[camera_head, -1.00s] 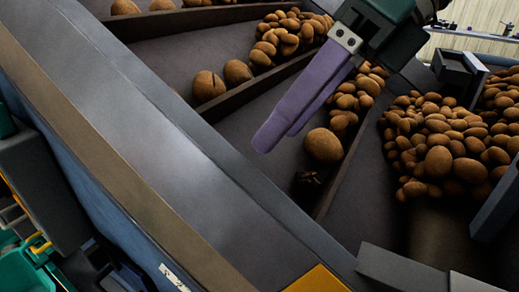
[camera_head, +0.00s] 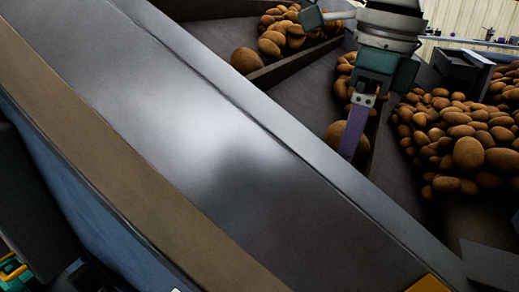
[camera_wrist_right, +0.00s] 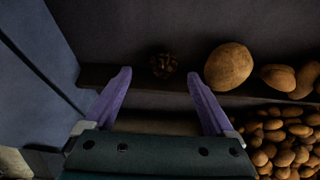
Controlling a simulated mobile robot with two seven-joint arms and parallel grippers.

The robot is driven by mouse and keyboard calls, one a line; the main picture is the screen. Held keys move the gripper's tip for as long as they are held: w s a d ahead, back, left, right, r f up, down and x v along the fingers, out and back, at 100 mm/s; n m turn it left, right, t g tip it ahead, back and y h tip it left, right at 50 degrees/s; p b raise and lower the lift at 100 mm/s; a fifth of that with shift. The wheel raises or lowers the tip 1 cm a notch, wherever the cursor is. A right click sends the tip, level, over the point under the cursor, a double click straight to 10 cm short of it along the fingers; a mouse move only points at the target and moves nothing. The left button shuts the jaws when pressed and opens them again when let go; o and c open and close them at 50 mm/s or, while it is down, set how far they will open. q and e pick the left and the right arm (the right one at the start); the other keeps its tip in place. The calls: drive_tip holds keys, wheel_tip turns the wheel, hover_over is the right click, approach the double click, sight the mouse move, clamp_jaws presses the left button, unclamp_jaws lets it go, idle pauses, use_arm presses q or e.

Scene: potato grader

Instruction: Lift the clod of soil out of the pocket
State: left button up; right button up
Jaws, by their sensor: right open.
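The clod of soil (camera_wrist_right: 164,65) is a small, dark, lumpy piece in the right wrist view. It lies beside a large potato (camera_wrist_right: 229,66), against a dark divider (camera_wrist_right: 140,77). My right gripper (camera_wrist_right: 158,78) has purple fingers, spread wide and empty. In that view the clod appears between and just beyond the fingertips, apart from both. In the head view my right gripper (camera_head: 350,152) points down in front of the large potato (camera_head: 335,138). The clod cannot be seen there; the near rim or the gripper hides it. My left gripper is not in view.
A wide grey metal rim (camera_head: 215,130) runs diagonally across the near side. A potato heap (camera_head: 455,140) fills the lane at right, and more potatoes (camera_head: 285,35) lie in the lane behind. A blue-grey side wall (camera_wrist_right: 35,60) stands left in the wrist view.

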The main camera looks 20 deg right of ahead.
drive_tip(key=f, duration=0.5)
drive_tip(key=shift+w+d, duration=0.1)
drive_tip(key=shift+w, duration=0.2)
drive_tip(key=shift+r, duration=0.1)
clamp_jaws()
idle(0.4)
